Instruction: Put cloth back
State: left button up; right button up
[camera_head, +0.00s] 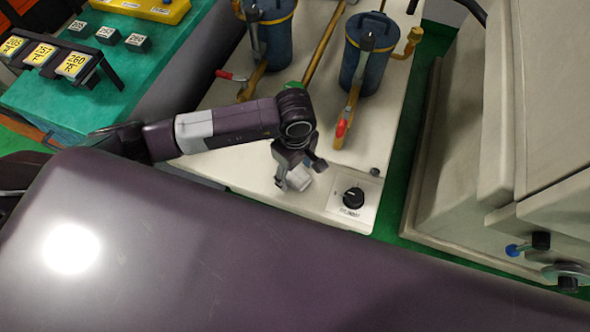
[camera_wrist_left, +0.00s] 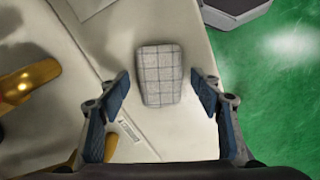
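The cloth is a small folded grey-white checked pad (camera_wrist_left: 160,75) in the left wrist view. It appears to lie on the cream top of the machine unit, and part of it shows below the gripper in the head view (camera_head: 300,181). My left gripper (camera_head: 297,172) is above it, close to the front edge of the unit. In the left wrist view the left gripper's two blue fingertips (camera_wrist_left: 161,92) stand wide apart, one on each side of the cloth, with gaps to both sides. My right gripper is not in view.
Two blue canisters (camera_head: 365,65) (camera_head: 270,40) with brass pipes and red-handled valves stand behind on the cream top (camera_head: 245,185). A black knob (camera_head: 353,197) is right of my left gripper. A large cream cabinet (camera_head: 520,120) stands at right; a green table (camera_head: 165,45) is at left.

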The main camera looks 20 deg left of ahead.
aim_at(295, 174)
pick_arm(q)
jog(key=shift+r, duration=0.4)
notch_tip(295, 174, up, 12)
jog(key=b, duration=0.1)
jog(key=shift+f+b, duration=0.25)
jog(key=shift+b, duration=0.1)
